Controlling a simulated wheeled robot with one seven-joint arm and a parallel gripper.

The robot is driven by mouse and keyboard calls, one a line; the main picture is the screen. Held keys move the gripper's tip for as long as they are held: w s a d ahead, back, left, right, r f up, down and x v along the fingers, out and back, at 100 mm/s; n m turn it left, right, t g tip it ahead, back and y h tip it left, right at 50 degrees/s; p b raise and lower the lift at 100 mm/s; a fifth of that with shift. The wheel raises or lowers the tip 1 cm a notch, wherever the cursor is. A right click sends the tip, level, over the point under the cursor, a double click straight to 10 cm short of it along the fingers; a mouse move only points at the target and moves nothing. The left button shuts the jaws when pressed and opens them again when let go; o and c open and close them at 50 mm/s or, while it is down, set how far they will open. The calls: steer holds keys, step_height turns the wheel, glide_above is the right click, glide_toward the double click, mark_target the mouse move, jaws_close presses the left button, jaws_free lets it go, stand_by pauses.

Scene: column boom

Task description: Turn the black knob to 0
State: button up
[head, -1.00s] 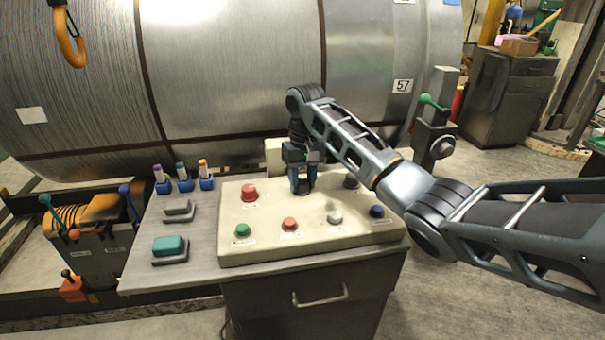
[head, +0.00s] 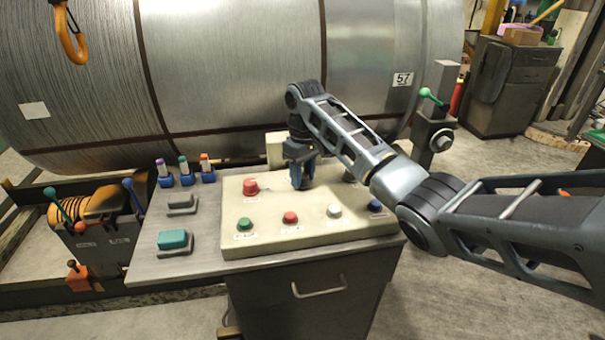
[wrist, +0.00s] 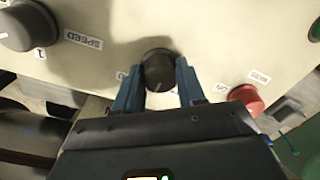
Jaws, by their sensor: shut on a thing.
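The black knob (wrist: 158,68) sits on the cream control panel (wrist: 205,25) between the two blue fingers of my gripper (wrist: 160,88) in the wrist view. My gripper is shut on it. A faint pale mark shows near the knob's lower edge, but I cannot read its setting. A small label left of the knob is partly covered by a finger. In the head view my gripper (head: 302,186) points down onto the back middle of the panel (head: 270,238), and the knob is hidden behind the fingers.
A second dark knob, labelled SPEED (wrist: 24,25), is beside it. A red button (head: 250,187) stands left of my gripper; green (head: 245,224), red, white and blue buttons line the front. A large metal coil (head: 240,70) stands behind the panel.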

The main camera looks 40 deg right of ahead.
mark_target(304, 175)
steer(key=o, duration=1.1)
steer(key=shift+c, duration=0.2)
step_height(304, 175, up, 8)
steer(key=shift+d+f, duration=0.1)
steer(key=shift+d, duration=0.05)
steer(key=shift+s, duration=0.1)
